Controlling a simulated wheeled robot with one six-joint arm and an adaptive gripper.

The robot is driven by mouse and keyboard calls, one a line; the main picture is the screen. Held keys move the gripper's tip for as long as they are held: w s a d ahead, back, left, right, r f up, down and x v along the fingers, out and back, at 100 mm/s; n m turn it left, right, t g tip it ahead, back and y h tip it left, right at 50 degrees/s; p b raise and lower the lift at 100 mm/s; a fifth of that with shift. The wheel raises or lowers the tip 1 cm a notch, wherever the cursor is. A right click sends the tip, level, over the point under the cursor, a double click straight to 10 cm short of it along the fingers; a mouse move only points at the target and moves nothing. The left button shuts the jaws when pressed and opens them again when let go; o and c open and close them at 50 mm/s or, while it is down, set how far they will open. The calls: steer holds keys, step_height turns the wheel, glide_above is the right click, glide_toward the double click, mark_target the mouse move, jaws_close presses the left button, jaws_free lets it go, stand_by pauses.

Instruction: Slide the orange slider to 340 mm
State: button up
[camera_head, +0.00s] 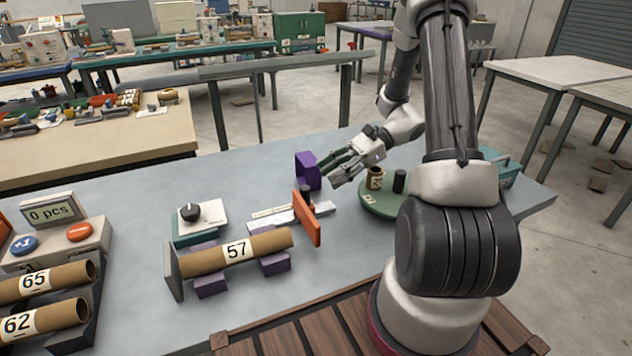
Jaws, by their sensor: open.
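The orange slider (308,219) is an upright flat plate on a pale rail (322,208), just beyond the right end of a cardboard tube (262,244) labelled 57. A small dark knob (306,190) shows behind the slider. A printed scale strip (272,211) lies left of the slider, and its figures are too small to read. My gripper (328,180) is open and empty, up and to the right of the slider and apart from it. A purple block (306,170) stands just left of the fingertips; I cannot tell whether they touch it.
The tube rests on purple cradles (276,264) against a grey end plate (172,272). A dial box (207,216) stands behind it. A green round tray (376,207) with small cylinders is at right. A counter (50,213) reading "0 pcs" and tubes (40,318) stand left.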

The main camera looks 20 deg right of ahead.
steer(key=v, duration=0.5)
